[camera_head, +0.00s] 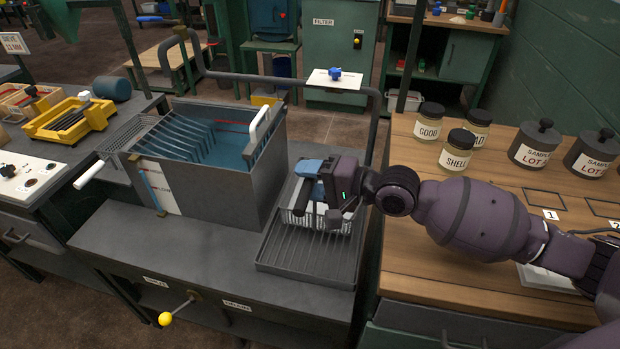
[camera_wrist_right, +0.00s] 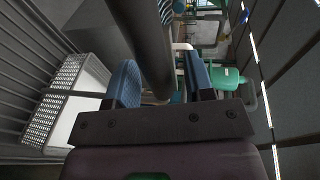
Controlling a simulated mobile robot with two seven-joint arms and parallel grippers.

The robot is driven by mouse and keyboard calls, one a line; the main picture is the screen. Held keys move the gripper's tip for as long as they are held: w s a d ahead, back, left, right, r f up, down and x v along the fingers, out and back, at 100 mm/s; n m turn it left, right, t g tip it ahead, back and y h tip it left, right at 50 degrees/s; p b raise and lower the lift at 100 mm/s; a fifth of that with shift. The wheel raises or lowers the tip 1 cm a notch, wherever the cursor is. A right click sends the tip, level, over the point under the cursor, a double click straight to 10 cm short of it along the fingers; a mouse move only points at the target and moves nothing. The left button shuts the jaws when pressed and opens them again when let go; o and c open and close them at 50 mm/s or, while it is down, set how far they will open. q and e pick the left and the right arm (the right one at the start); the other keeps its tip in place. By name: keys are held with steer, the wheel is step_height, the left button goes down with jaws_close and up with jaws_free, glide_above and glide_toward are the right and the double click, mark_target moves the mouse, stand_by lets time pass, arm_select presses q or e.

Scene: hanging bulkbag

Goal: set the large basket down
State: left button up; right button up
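The large basket (camera_head: 342,222) is a white, perforated metal basket with a dark bar handle (camera_head: 304,197). It appears to rest upright on the ribbed drain tray (camera_head: 300,258), at its back half. Its perforated side also shows in the right wrist view (camera_wrist_right: 55,105). My right gripper (camera_head: 308,182), with blue fingers, is at the handle and hides part of the basket. In the right wrist view the dark bar (camera_wrist_right: 140,45) passes between the parted fingers (camera_wrist_right: 163,85), with a gap visible beside it. My left gripper is not in view.
A grey tank (camera_head: 215,190) with blue dividers and a white handle (camera_head: 260,125) stands left of the tray. A dark rail (camera_head: 372,125) rises behind. A wooden bench (camera_head: 420,255) with jars (camera_head: 458,152) lies right. A yellow-knobbed lever (camera_head: 166,318) sticks out in front.

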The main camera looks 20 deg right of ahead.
steer(key=shift+r, duration=0.15)
steer(key=v, duration=1.2)
stand_by(0.6)
